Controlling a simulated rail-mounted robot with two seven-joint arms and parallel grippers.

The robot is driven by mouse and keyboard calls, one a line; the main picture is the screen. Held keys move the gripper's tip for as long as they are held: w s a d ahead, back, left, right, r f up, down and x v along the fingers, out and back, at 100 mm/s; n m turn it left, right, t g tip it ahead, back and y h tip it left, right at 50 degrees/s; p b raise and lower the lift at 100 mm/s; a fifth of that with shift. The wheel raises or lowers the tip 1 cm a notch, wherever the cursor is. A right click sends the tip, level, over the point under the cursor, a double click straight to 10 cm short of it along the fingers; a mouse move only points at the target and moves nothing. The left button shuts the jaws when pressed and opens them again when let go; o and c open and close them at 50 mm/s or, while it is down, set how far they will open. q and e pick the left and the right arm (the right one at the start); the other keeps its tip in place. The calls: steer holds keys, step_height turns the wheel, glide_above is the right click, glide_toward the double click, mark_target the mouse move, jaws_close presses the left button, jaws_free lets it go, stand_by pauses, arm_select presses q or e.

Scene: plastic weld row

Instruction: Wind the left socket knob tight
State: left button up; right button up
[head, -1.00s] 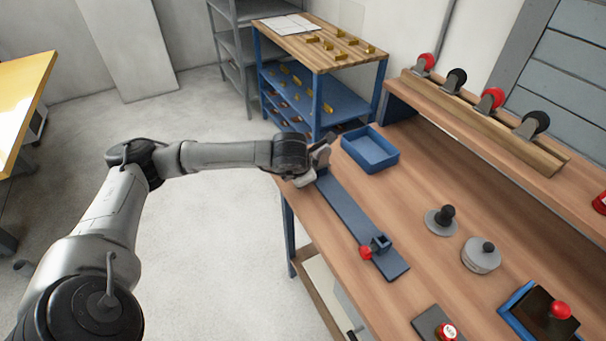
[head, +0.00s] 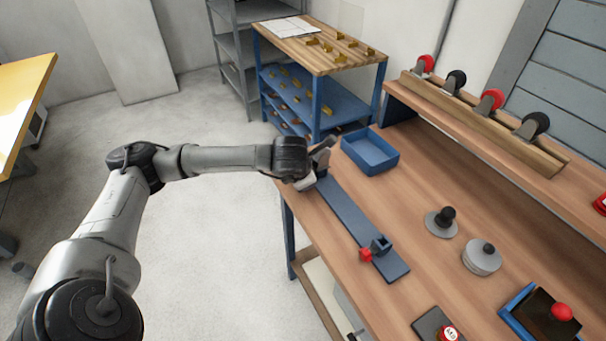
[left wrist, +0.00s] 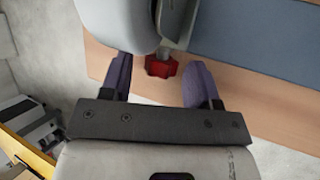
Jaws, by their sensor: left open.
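The left socket's red knob (left wrist: 161,67) shows in the left wrist view, on a short metal stem. My left gripper (left wrist: 158,82) is open, with one dark finger on each side of the knob; I see gaps and cannot tell of any contact. In the head view my left gripper (head: 323,160) is at the far end of the blue bar (head: 347,212), and the arm hides the left socket and its knob there. At the near end of the bar stands another dark socket (head: 381,244) with a red knob (head: 365,255). My right gripper is not in view.
A blue tray (head: 370,152) stands just right of my left gripper on the wooden bench (head: 420,190). Two grey round pieces, one a disc (head: 482,258), stand farther right. A rail with several caster wheels (head: 490,125) runs along the back. The bench between is clear.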

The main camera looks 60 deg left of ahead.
arm_select(q)
steer(key=p+v, duration=0.4)
steer(key=v, duration=0.9)
steer(key=shift+s+r, duration=0.2)
steer(key=shift+r, duration=0.15)
steer(key=shift+d, duration=0.1)
